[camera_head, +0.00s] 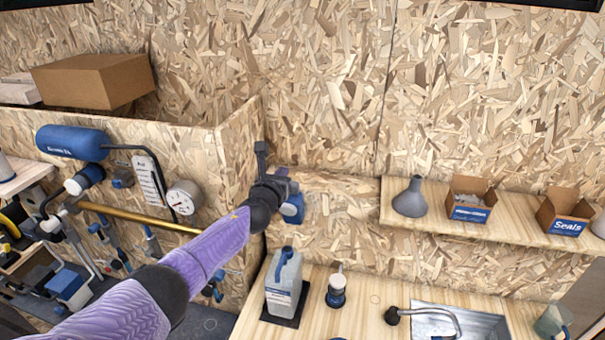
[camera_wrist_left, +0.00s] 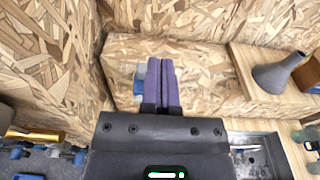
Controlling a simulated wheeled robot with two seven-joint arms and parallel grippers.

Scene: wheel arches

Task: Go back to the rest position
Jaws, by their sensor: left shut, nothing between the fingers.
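My left arm comes in from the left in the head view. Its left gripper (camera_head: 283,180) is raised in front of the chipboard wall, above the wooden counter. In the left wrist view the two purple fingers of the left gripper (camera_wrist_left: 161,65) are pressed together with nothing between them. A blue and grey item (camera_head: 292,208) shows close by the gripper; it also peeks out left of the fingers in the wrist view (camera_wrist_left: 139,84). I cannot tell whether it touches the gripper. My right gripper is in neither view.
Below the gripper, a jug (camera_head: 284,280) and a bottle (camera_head: 336,290) stand on the counter (camera_head: 375,290) beside a sink (camera_head: 462,322). A shelf (camera_head: 425,216) at right holds a grey funnel (camera_head: 410,198) and open boxes. A brass pipe (camera_head: 140,216) and gauge (camera_head: 185,197) are at left.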

